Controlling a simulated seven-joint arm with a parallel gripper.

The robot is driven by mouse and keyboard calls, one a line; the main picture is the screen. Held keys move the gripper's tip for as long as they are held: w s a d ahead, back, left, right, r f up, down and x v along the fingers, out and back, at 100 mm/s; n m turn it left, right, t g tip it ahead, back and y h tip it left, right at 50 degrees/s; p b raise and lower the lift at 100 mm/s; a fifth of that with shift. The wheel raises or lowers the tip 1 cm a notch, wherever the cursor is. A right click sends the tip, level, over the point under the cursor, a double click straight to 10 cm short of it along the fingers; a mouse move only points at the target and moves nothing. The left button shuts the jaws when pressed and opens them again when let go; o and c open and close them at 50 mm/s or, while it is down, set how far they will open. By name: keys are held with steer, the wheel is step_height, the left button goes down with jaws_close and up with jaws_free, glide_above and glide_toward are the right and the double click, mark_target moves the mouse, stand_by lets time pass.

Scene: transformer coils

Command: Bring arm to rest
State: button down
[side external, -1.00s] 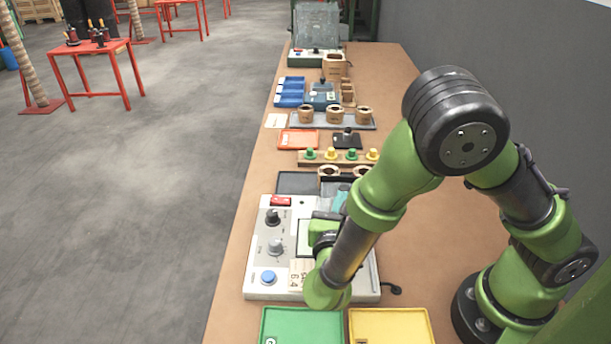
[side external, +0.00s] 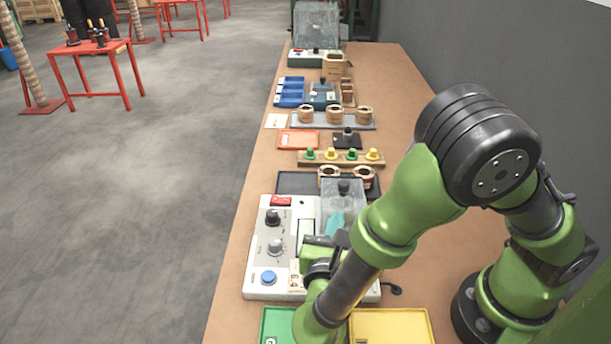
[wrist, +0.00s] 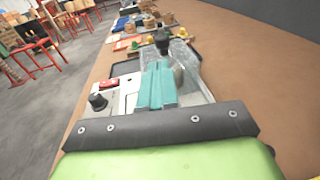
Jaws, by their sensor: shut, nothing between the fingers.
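My gripper (side external: 336,217) is low over the grey-white control box (side external: 256,257), with its teal fingers in front of the box's clear cover (side external: 350,200). In the wrist view, the two teal fingers of my gripper (wrist: 157,68) lie close together with nothing seen between them. The clear cover (wrist: 190,72) shows behind and beside them. The box has a red display, dark and grey knobs and a blue button. My arm hides part of the box's right side.
A green tray (side external: 274,325) and a yellow tray (side external: 400,325) lie at the bench's near end. Behind the box are a dark tray (side external: 295,182), a rack of green and yellow pegs (side external: 340,159) and blue bins (side external: 290,92). The bench's right side is mostly clear.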

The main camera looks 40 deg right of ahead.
steer(key=v, duration=0.6)
steer(key=shift+s+a+f, duration=0.1)
steer(key=shift+f, duration=0.25)
steer(key=shift+s+d+f+m+g+y, duration=0.5)
steer(key=shift+s+d+f+m+g, duration=0.4)
steer(key=shift+m+g, duration=0.3)
steer(key=d+m+g, duration=0.1)
steer(key=s+d+m+g+y, duration=0.1)
steer(key=m+g, duration=0.1)
steer(key=d+m+g, duration=0.1)
steer(key=m, duration=0.1)
steer(key=shift+s+d+r+g+y, duration=0.2)
steer(key=shift+s+r+g+y, duration=0.1)
steer(key=shift+s+y, duration=0.1)
steer(key=d+r+m+t+y, duration=0.2)
steer(key=d+r+m+y, duration=0.2)
steer(key=m, duration=0.7)
steer(key=d+r+m+t+y, duration=0.2)
steer(key=d+r+m+y, duration=0.3)
steer(key=r+m+y, duration=0.4)
step_height(320, 180, up, 3)
steer(key=shift+w+r+m, duration=0.2)
steer(key=shift+w+m, duration=0.2)
steer(key=shift+m, duration=0.5)
